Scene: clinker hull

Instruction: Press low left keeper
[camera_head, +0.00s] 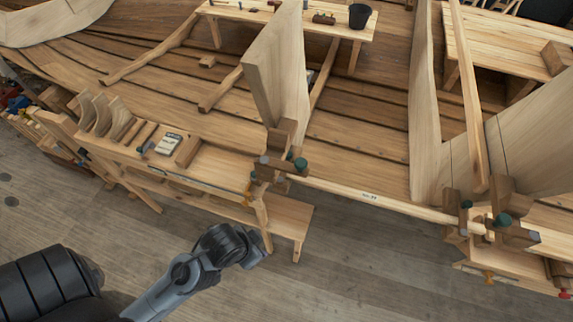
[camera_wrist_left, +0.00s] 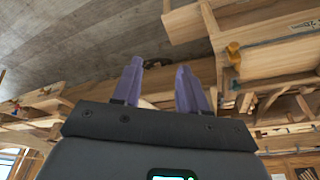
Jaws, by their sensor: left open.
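A pale pole (camera_head: 400,206) with a small label runs between two wooden brackets in the head view. The left bracket (camera_head: 281,140) carries a dark green knob (camera_head: 300,165), and a small orange-yellow part (camera_head: 250,190) sits low on it. I cannot tell for certain which part is the low left keeper. The left wrist view shows a yellow part (camera_wrist_left: 233,50) on a wooden piece, right of the fingers. My left gripper (camera_head: 262,252) is below the left bracket and apart from it. Its purple fingers (camera_wrist_left: 158,78) are spread with nothing between them.
A bench (camera_head: 225,172) with blocks and tools stands left of the bracket, its legs close to my left gripper. The right bracket (camera_head: 490,225) has green knobs too. A plank hull lies behind.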

